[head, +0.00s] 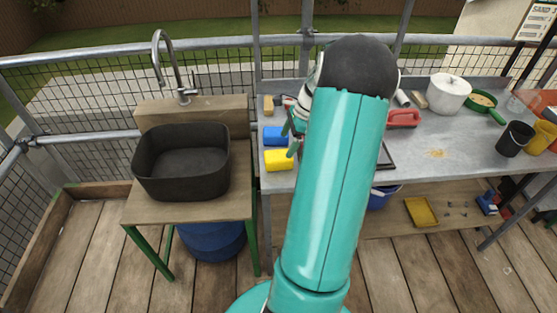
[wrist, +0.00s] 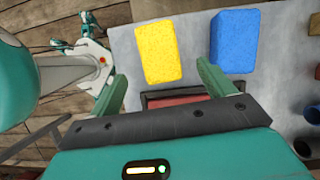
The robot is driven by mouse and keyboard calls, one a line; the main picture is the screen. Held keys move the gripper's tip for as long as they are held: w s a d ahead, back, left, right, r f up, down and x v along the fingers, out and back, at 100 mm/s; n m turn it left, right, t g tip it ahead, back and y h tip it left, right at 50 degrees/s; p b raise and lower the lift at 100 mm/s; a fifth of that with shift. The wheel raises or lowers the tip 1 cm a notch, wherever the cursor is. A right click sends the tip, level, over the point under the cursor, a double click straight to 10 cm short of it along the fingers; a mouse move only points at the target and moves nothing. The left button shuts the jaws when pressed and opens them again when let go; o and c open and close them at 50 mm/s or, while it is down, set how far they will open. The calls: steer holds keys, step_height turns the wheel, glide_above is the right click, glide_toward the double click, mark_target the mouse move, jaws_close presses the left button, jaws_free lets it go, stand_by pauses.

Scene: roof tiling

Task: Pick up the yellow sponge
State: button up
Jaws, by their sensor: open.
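The yellow sponge (head: 279,160) lies on the left end of the grey metal table, in front of a blue sponge (head: 276,136). In the wrist view the yellow sponge (wrist: 159,52) is ahead of the jaws, and the blue sponge (wrist: 234,42) is to its right, with a gap between them. My gripper (wrist: 163,80) is open and empty. Its two green fingers stand apart, with the yellow sponge beyond and between them and the right finger nearer the blue sponge. In the head view my gripper (head: 291,141) shows only partly beside the sponges; my arm hides much of it.
A dark sink basin (head: 182,165) with a tap stands on a wooden stand at left. A red-and-dark tray (wrist: 180,98) lies near the jaws. The table's middle right is mostly clear.

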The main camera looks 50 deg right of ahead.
mark_target(280, 155)
steer(key=x, duration=0.7)
steer(key=shift+a, duration=0.2)
steer(key=shift+w+f, duration=0.1)
steer(key=shift+w, duration=0.05)
steer(key=shift+f, duration=0.25)
steer(key=c, duration=1.1)
